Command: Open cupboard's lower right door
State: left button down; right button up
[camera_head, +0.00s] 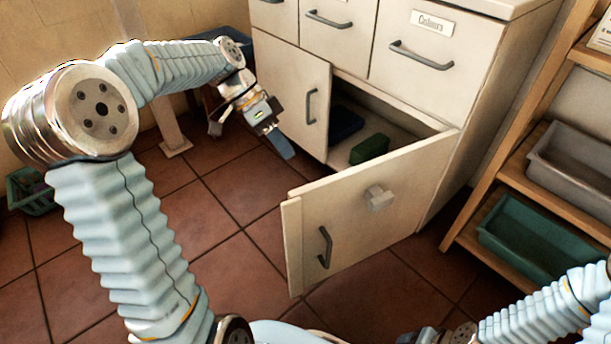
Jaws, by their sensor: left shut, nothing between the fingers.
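The cream cupboard (502,75) stands at the top right. Its lower right door (365,215) is swung partly outward from its right side, with its grey handle (325,247) near the free left edge. The opening behind shows a green item (369,149) and a dark blue item (345,122) inside. The lower left door (288,95) is closed. My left gripper (284,147) is shut and empty, left of the open door and in front of the left door, apart from both. My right gripper (430,337) shows only partly at the bottom edge; its fingers are unclear.
A wooden shelf rack with a grey bin (575,168) and a green bin (535,238) stands at the right. A green basket (33,190) is at the far left. A wooden post (168,128) stands behind my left arm. Tiled floor (225,200) left of the door is clear.

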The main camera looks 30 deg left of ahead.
pick_arm(q)
jog(key=s+d+f+b, duration=0.1)
jog(key=s+d+f, duration=0.1)
jog(key=d, duration=0.4)
jog(key=shift+s+f, duration=0.15)
jog(key=shift+f, duration=0.7)
pick_arm(e)
jog(key=shift+a+f, duration=0.1)
jog(key=shift+f, duration=0.55)
